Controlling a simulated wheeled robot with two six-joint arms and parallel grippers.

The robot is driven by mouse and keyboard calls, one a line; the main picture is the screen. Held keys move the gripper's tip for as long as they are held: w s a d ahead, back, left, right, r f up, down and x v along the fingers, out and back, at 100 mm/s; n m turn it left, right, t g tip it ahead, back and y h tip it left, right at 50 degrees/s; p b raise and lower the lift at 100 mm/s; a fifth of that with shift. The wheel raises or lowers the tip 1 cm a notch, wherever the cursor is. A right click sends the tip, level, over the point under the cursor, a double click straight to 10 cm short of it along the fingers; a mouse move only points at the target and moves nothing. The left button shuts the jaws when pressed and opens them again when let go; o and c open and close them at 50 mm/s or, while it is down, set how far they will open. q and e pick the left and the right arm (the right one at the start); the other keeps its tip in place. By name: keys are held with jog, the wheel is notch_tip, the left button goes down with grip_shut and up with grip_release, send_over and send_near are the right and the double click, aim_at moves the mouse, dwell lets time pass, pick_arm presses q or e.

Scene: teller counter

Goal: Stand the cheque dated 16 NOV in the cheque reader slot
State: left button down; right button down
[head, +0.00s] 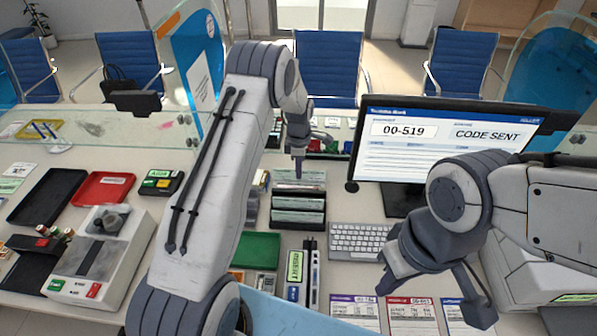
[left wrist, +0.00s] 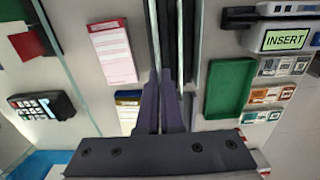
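Several cheques stand in a dark tiered rack (head: 298,222) at mid-counter; their dates are too small to read. My left gripper (head: 298,176) points down at the rear cheque (head: 285,175). In the left wrist view its fingers (left wrist: 162,85) are close together over the edge-on rack, with a thin pale line between them; I cannot tell if they grip a cheque. The cheque reader (head: 312,272), with a green INSERT display, stands in front of the rack, its slot apart from the gripper. It also shows in the left wrist view (left wrist: 285,40). My right gripper (head: 435,288) is open and empty.
A monitor (head: 445,140) and keyboard (head: 358,240) stand right of the rack. A green tray (head: 255,250) lies left of the reader. Paper slips (head: 412,314) lie at the front edge. A glass screen (head: 90,130) crosses the counter's back left.

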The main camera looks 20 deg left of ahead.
pick_arm(q)
jog(key=shift+r+p, duration=1.15)
jog(key=shift+r, duration=0.9)
jog(key=shift+f, duration=0.1)
